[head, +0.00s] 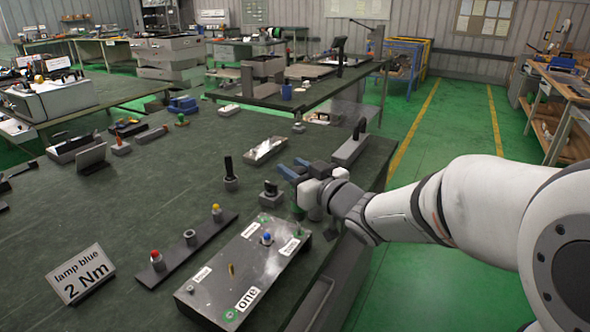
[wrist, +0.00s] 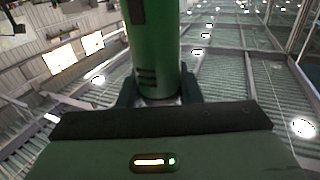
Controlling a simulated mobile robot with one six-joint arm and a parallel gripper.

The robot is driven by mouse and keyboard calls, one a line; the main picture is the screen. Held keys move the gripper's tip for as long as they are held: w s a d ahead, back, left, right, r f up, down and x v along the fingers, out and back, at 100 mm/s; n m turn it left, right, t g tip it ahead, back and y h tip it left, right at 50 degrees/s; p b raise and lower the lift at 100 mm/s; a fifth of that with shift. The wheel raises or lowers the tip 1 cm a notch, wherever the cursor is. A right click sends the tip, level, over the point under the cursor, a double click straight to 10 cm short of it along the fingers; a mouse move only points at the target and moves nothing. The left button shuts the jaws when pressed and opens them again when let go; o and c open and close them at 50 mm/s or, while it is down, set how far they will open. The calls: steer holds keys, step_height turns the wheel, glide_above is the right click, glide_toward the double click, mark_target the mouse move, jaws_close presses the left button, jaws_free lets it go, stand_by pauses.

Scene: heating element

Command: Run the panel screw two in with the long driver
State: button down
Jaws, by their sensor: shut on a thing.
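My gripper (head: 303,178) is beyond the far right corner of the panel, above the bench. In the head view the tool is mostly hidden by my gripper. The grey panel box (head: 238,262) lies at the bench's front right, with white labels, a blue lamp (head: 266,238) and a brass-coloured post (head: 231,270). Only the label "one" is readable; I cannot pick out screw two.
A sign (head: 80,273) reads "lamp blue 2 Nm". A dark strip (head: 180,262) holds red and yellow capped pieces. A black-handled piece (head: 230,168) stands upright beyond it. A metal tray (head: 265,151) and a block with a handle (head: 352,146) lie farther back.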

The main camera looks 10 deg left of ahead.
steer(key=shift+r+p, duration=1.95)
steer(key=shift+r, duration=0.65)
steer(key=shift+f, duration=0.1)
